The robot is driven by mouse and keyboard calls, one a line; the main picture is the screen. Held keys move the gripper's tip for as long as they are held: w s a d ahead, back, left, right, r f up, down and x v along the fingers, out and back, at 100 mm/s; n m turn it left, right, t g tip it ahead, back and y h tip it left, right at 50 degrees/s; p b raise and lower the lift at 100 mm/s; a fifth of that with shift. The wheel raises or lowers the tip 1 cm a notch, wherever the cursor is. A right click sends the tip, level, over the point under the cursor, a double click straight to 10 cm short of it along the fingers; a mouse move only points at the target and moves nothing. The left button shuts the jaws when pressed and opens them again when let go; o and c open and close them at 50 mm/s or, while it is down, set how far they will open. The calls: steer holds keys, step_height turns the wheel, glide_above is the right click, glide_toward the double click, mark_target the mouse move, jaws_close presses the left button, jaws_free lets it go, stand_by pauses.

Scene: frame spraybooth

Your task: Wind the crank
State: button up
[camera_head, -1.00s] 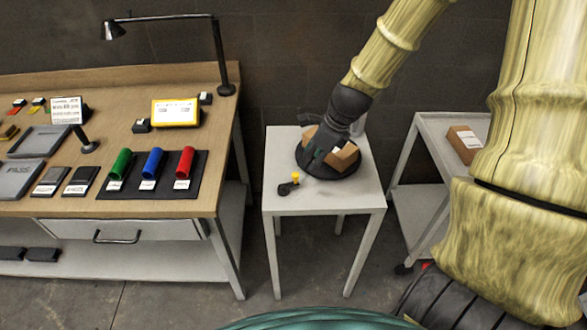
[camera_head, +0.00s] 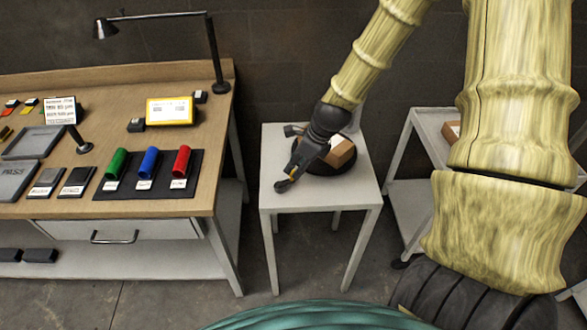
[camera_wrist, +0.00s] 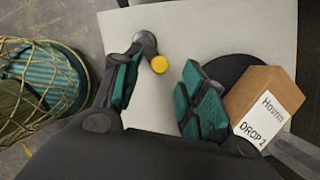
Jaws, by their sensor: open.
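The crank (camera_wrist: 145,42) is a small dark arm with a yellow knob (camera_wrist: 159,64), set near the edge of a pale stand. In the wrist view my gripper (camera_wrist: 160,78) is open, with teal-padded fingers on either side of the knob and nothing held. In the head view my gripper (camera_head: 294,161) is low over the stand and covers the knob; the dark end of the crank (camera_head: 283,187) shows. Contact with the knob cannot be told. A round black turntable (camera_head: 322,171) beside it bears a brown box (camera_head: 341,152), labelled "Hovrin DROP 2" in the wrist view (camera_wrist: 262,100).
The pale stand (camera_head: 330,197) is otherwise mostly bare. A workbench (camera_head: 60,205) with coloured cylinders and a lamp (camera_head: 218,80) is at left. A shelf cart (camera_head: 400,170) is at right. Open floor lies in front.

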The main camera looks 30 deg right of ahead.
mark_target(293, 172)
steer(key=shift+x, duration=1.8)
jaws_close()
